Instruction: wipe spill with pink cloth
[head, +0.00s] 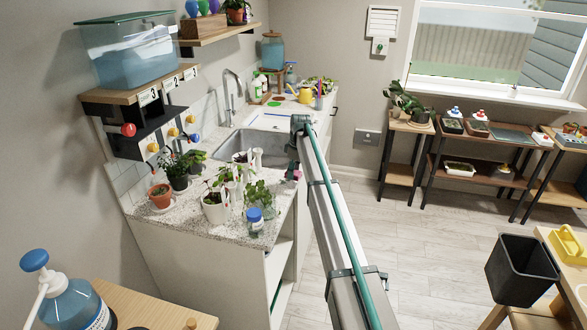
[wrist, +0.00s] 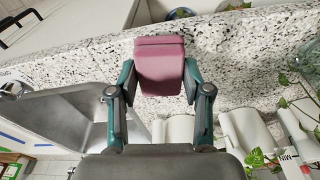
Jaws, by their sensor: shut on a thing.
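My gripper (wrist: 161,78) is shut on the pink cloth (wrist: 160,52). The cloth is a folded, dusky pink pad, gripped at its sides between the two fingers. In the wrist view it shows against the speckled countertop (wrist: 245,60), beside the sink; I cannot tell whether it touches the stone. In the head view only a small pink bit of the cloth (head: 291,175) shows beside my arm, near the counter's front edge by the sink. My arm hides most of the gripper there. I cannot make out a spill in either view.
The steel sink (head: 237,146) with its tall faucet (head: 234,92) is close by. White cylindrical things (wrist: 243,130) lie close right of my gripper. A yellow watering can (head: 305,96) stands farther back.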

